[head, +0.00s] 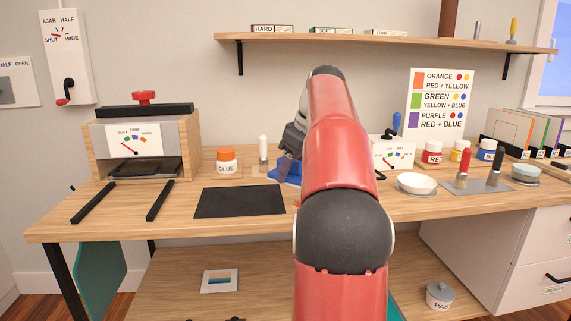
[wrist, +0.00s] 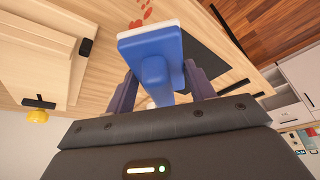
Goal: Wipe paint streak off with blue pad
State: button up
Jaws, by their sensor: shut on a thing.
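The blue pad (wrist: 150,48) has a white underside edge and a blue handle. My gripper (wrist: 160,88) is shut on the handle in the wrist view. In the head view the pad (head: 284,174) shows low over the worktop, left of my red arm, which hides part of it. I cannot tell whether it touches the wood. Red paint marks (wrist: 141,17), the paint streak, lie on the wood just past the pad's far edge in the wrist view. I cannot make the streak out in the head view.
A black mat (head: 240,202) lies left of the pad. A dial box (head: 393,155), white bowl (head: 416,184) and paint jars (head: 433,153) stand to the right. A shelf (head: 386,43) hangs above.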

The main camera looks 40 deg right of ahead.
jog(key=shift+s+f, duration=0.1)
jog(key=shift+f, duration=0.55)
notch_tip(320, 180, down, 4)
jog(key=b, duration=0.4)
jog(key=shift+f+b, duration=0.25)
jog(key=shift+b, duration=0.15)
jog(key=shift+f+b, duration=0.6)
jog(key=shift+f, duration=0.25)
